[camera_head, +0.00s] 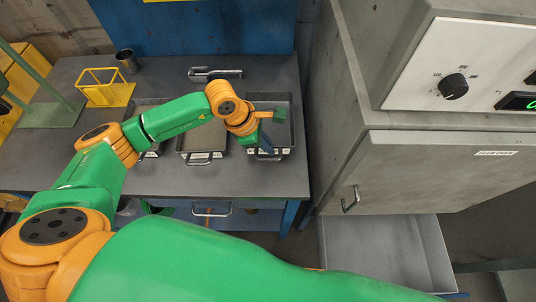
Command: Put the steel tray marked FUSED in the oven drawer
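Three shallow steel trays stand in a row on the grey table: a left one (148,103), a middle one (203,157) and a right one (284,98). I cannot read a FUSED mark on any of them. My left gripper (267,146) is over the right tray, at its near half, and hides part of it. Whether its fingers are open or shut on the tray is too small to tell. A grey metal oven (435,165) stands at the right. A flat grey drawer-like surface (385,245) shows low below its front. My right gripper is out of view.
A yellow wire rack (106,93) and a dark metal cup (127,61) stand at the table's back left. The oven's side wall rises close to the table's right edge. The table's front left is mostly bare.

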